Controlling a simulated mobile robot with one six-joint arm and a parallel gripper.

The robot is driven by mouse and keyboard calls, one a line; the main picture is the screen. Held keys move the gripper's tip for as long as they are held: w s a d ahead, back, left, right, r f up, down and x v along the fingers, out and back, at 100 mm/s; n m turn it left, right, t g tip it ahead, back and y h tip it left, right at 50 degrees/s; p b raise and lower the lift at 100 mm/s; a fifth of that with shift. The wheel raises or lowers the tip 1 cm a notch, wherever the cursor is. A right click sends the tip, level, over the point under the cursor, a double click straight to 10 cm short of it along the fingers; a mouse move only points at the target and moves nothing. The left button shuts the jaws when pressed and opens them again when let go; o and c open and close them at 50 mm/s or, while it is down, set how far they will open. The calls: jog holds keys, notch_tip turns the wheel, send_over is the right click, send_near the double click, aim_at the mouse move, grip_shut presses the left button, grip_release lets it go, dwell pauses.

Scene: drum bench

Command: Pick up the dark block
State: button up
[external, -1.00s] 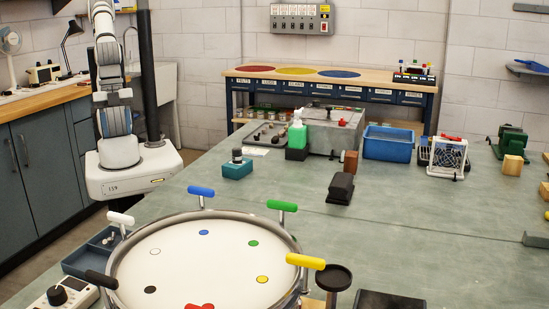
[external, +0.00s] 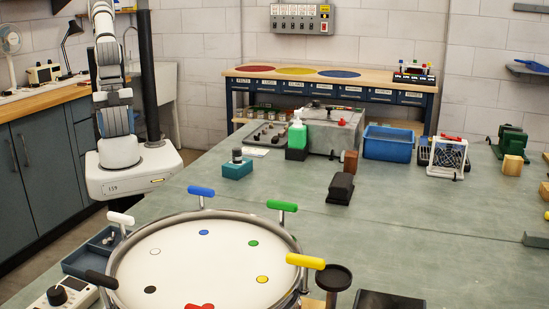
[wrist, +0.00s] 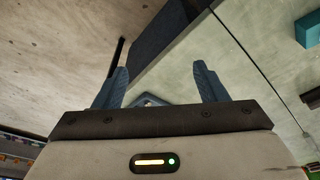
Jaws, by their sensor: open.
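A dark block (external: 340,187), black with a narrower raised top, lies on the green-grey bench right of the middle in the external view. My gripper shows in the wrist view (wrist: 160,80); its two blue-grey fingers are spread apart with nothing held between them. In the external view my arm rises at the far left beside the bench and leaves the top of the picture, so the gripper is out of sight there. A small dark shape sits at the right edge of the wrist view (wrist: 312,96); I cannot tell whether it is the dark block.
A teal block (external: 237,169) with a dark knob stands left of the dark block. A brown block (external: 350,162), green bottle (external: 297,140) and blue bin (external: 389,143) stand behind. A round drum (external: 200,262) with coloured handles fills the front left. Bench right of the dark block is clear.

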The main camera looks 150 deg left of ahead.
jog(key=shift+o, duration=1.4)
jog(key=w+a+r+n+p, duration=0.1)
jog(key=w+a+r, duration=0.2)
jog(key=w+a, duration=0.3)
jog(key=w+a+r+n+p, duration=0.1)
jog(key=w+a+r+n, duration=0.1)
jog(key=w+a, duration=0.5)
jog(key=w+a+n+y, duration=0.1)
jog(key=w+a, duration=0.5)
jog(key=a, duration=0.2)
jog(key=w+a+n, duration=0.1)
jog(key=w+a, duration=0.4)
jog(key=a, duration=0.3)
jog(key=n+y+p, duration=0.2)
jog(key=n+p, duration=0.1)
jog(key=n, duration=0.1)
send_near(349, 153)
jog(key=x, duration=0.5)
jog(key=shift+w+a, duration=0.1)
jog(key=shift+a, duration=0.15)
jog(key=shift+t, duration=0.3)
jog(key=shift+p+x, duration=1.25)
jog(key=shift+x, duration=2.35)
jog(key=shift+d+f, duration=0.1)
jog(key=shift+d, duration=0.15)
